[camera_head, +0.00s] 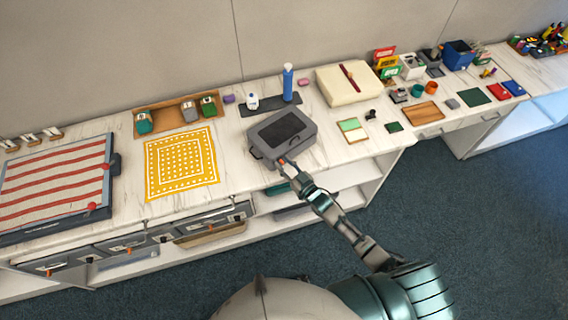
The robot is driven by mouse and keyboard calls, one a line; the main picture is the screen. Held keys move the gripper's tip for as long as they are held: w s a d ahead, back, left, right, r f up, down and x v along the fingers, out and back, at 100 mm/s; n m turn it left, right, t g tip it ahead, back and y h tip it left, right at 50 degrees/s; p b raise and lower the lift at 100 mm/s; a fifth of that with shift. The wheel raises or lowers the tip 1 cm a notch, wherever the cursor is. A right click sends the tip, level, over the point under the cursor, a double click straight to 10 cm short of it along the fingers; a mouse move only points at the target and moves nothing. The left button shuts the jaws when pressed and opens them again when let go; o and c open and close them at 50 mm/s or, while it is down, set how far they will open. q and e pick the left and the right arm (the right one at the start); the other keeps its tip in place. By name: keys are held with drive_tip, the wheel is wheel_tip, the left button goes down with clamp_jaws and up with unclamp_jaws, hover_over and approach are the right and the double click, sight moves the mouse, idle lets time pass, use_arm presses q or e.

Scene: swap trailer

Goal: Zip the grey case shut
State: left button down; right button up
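The grey case (303,141) lies on the white marbled counter, with a dark panel on its top. Its lid looks down, but the zip is too small to make out. My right gripper (284,164) is at the case's front edge, by a small orange-red spot. It seems to touch or nearly touch the case. Its fingers are too small to tell whether they are open or shut. My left gripper is not in view.
A yellow patterned cloth (181,184) lies left of the case. Behind it, a blue bottle (288,83) stands on a dark mat. A cream book-like bundle (343,88) lies at the back right. A striped board (55,187) is at far left. Drawers line the counter's front.

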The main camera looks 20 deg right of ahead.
sight(306, 139)
drive_tip(key=shift+w+a, duration=0.1)
drive_tip(key=shift+w, duration=0.1)
drive_tip(key=shift+c, duration=0.2)
clamp_jaws()
drive_tip(key=w+d+b, duration=0.1)
drive_tip(key=d, duration=0.3)
drive_tip(key=w+d+b, duration=0.2)
drive_tip(key=d, duration=0.2)
drive_tip(key=w+d+b, duration=0.1)
drive_tip(key=w+d, duration=0.1)
drive_tip(key=d, duration=0.3)
drive_tip(key=shift+w+f+b, duration=0.1)
drive_tip(key=shift+w+b, duration=0.05)
drive_tip(key=shift+b, duration=0.2)
drive_tip(key=shift+a, duration=0.1)
drive_tip(key=shift+o, duration=0.2)
unclamp_jaws()
